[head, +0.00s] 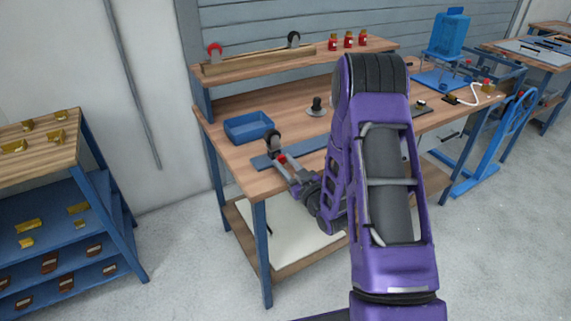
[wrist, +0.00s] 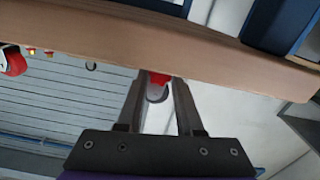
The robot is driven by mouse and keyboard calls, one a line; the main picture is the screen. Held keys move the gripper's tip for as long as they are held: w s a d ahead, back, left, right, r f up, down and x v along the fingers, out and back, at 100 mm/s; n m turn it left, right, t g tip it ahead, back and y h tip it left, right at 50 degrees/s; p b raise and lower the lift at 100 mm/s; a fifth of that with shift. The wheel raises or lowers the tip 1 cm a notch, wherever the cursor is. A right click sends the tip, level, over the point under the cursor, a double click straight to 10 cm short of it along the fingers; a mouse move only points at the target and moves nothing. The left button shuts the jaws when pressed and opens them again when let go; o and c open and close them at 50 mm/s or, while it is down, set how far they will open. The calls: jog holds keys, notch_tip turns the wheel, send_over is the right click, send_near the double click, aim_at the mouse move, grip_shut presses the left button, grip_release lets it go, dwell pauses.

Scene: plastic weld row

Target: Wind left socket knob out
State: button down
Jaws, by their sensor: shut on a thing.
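My gripper (head: 284,167) is at the front left edge of the workbench, its fingers pointing toward the bench. It is shut on a small red knob (head: 282,159). In the wrist view the red knob (wrist: 158,78) shows between the fingertips of my gripper (wrist: 158,92), with a grey rounded part just below it in the picture. A caster with a black wheel (head: 273,137) stands upright just behind the fingertips, at the left end of a blue rail (head: 308,145). The socket itself is mostly hidden by the fingers.
A blue tray (head: 238,129) lies left behind the gripper. A grey-black caster part (head: 317,106) stands mid-bench. The shelf above (head: 285,61) holds red- and black-wheeled casters and several red jars. My arm hides part of the bench. A blue press (head: 449,37) stands right.

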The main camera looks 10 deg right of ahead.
jog(key=n, duration=0.6)
jog(key=shift+a, duration=0.1)
dwell(0.5)
jog(key=c, duration=0.5)
grip_release()
jog(key=shift+c, duration=0.2)
